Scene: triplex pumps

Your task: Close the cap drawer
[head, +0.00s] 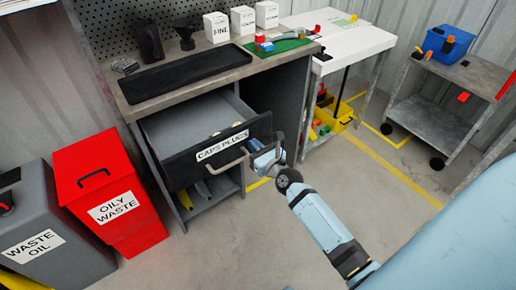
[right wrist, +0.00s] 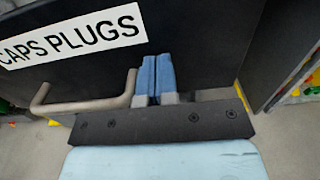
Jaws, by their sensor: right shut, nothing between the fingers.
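The cap drawer (head: 185,165) is a dark drawer in the grey workbench, pulled out, with a white "CAPS PLUGS" label on its front. Its bar handle (head: 228,164) also shows in the right wrist view (right wrist: 85,106). My right gripper (head: 262,150) is at the right part of the drawer front. In the right wrist view its blue fingertips (right wrist: 155,76) are shut together, empty, just right of the handle's right end. They point at the dark front; whether they touch it I cannot tell. My left gripper is not in view.
A red oily waste bin (head: 100,190) and a grey waste oil bin (head: 60,235) stand left of the drawer. The bench top (head: 125,88) holds a black tray. A white table (head: 350,40) and a grey cart (head: 430,105) stand right. The floor in front is clear.

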